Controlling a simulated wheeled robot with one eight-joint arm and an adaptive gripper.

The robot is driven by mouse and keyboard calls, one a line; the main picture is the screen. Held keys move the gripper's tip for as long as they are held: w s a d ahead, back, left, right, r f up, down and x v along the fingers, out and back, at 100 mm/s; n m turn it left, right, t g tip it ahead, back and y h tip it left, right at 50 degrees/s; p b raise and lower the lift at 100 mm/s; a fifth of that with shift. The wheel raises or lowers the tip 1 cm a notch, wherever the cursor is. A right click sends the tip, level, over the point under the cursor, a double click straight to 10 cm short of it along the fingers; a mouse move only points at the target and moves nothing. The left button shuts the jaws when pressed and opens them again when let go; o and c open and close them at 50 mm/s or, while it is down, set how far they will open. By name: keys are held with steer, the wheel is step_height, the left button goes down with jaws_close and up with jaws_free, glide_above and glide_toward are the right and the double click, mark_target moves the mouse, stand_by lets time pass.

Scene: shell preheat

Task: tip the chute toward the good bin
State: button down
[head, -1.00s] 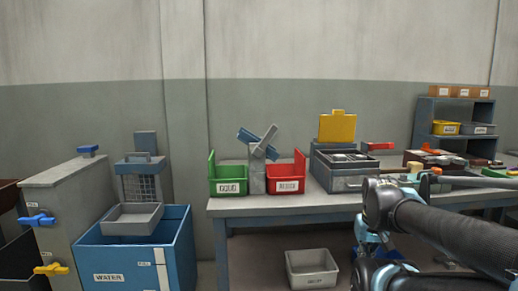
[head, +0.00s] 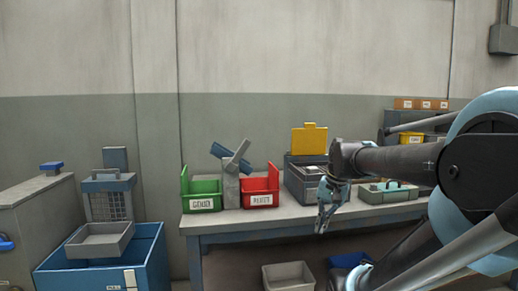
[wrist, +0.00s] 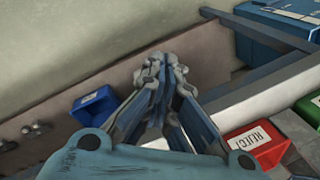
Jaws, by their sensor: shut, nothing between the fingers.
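The chute (head: 222,152) is a blue tilted plate on a grey post (head: 231,188) on the table, with a grey lever (head: 238,158) crossing it. The blue plate slopes up to the left, and the lever leans up to the right. The green bin (head: 202,203), the good bin, stands left of the post; the red reject bin (head: 260,199) stands right of it. In the wrist view the red bin (wrist: 252,150) shows at lower right. My gripper (head: 322,222) is shut and empty, right of the red bin and apart from the chute, pointing down near the table's front edge.
The grey table (head: 270,217) carries a grey box with a raised yellow panel (head: 309,139) right of the bins. A grey bin (head: 288,277) and a blue bin (head: 348,260) stand below. A blue water tank (head: 140,265) is left of the table.

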steer(key=w+a+r+m+g+y, duration=0.1)
steer(key=w+a+r+m+y, duration=0.2)
steer(key=w+r, duration=0.9)
steer(key=w+a+r+m+g+y, duration=0.2)
steer(key=w+a+r+m, duration=0.6)
steer(key=w+r, duration=0.5)
steer(key=w+y, duration=0.1)
steer(key=w, duration=0.2)
steer(key=shift+a+r+y, duration=0.15)
steer(key=shift+a+y, duration=0.05)
steer(key=shift+y, duration=0.2)
steer(key=shift+s, duration=0.1)
steer(key=s+a+f, duration=0.2)
steer(key=a+f, duration=0.2)
steer(key=a, duration=0.6)
steer(key=shift+s+a+f, duration=0.2)
steer(key=shift+s, duration=0.15)
